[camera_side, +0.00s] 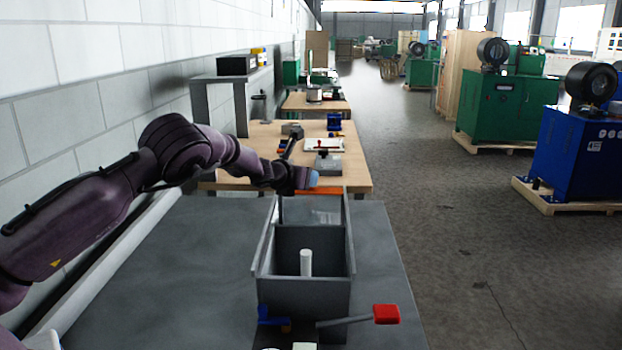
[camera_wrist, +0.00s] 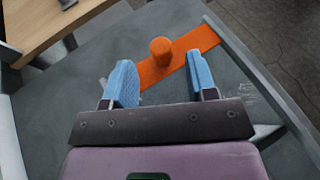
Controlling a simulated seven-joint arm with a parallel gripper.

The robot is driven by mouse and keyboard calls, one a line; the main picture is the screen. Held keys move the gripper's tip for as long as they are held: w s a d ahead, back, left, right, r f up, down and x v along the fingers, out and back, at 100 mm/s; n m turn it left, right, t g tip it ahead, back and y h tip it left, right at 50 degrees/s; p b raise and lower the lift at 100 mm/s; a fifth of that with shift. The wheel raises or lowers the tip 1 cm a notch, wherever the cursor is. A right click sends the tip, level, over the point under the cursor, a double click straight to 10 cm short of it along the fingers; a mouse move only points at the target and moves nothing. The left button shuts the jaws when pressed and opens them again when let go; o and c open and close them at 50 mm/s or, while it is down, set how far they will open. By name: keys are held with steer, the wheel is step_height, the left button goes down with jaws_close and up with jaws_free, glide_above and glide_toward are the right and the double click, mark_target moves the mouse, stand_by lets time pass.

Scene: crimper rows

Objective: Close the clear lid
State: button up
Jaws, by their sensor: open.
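A grey box (camera_side: 303,300) stands on the dark table, with a crosswise wall dividing it into a near and a far part. A white cylinder (camera_side: 306,262) stands upright in the near part. An orange strip (camera_side: 320,190) crosses the box's far end; its orange knob (camera_wrist: 161,51) shows in the wrist view. The clear lid (camera_side: 325,216) shows only as faint glints over the far part; its outline is hard to make out. My gripper (camera_side: 306,180) is at the strip. In the wrist view its blue fingers (camera_wrist: 160,70) are open on either side of the knob, with gaps visible.
A lever with a red grip (camera_side: 386,314) and a blue part (camera_side: 270,316) are at the box's near side. A wooden bench (camera_side: 350,170) with small tools stands behind. The dark table (camera_side: 170,270) is clear left of the box.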

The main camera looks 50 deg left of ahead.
steer(key=shift+x, duration=2.5)
jaws_close()
